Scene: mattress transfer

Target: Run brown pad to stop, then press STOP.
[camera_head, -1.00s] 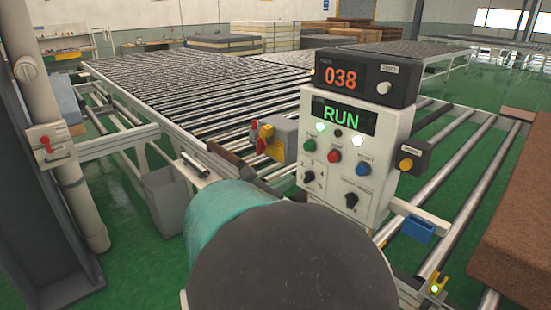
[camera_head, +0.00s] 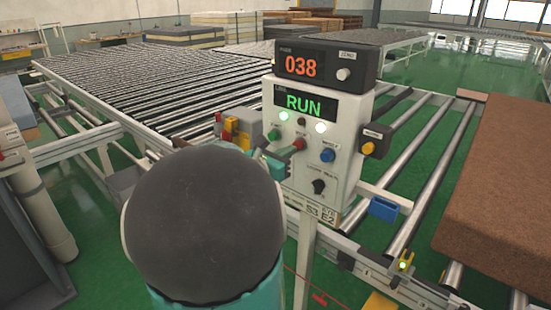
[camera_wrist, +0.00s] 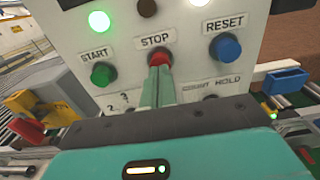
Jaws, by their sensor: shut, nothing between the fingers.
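The brown pad (camera_head: 508,165) lies on the rollers at the right, its right part cut off by the picture's edge. The control box (camera_head: 325,150) stands upright left of it, with a green RUN display (camera_head: 303,105) and 038 above. My gripper (camera_wrist: 158,68) is shut and empty, its teal fingertips in front of the lower part of the red STOP button (camera_wrist: 159,57). I cannot tell whether they touch it. In the head view the fingertips (camera_head: 284,154) show just left of the red button (camera_head: 299,143).
The green START button (camera_wrist: 103,75) is left of STOP and the blue RESET button (camera_wrist: 225,47) right. A yellow-red switch (camera_head: 230,128) on a grey box stands left of the console. A blue bin (camera_head: 383,209) hangs at the right. Stacked mattresses (camera_head: 185,37) stand at the back.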

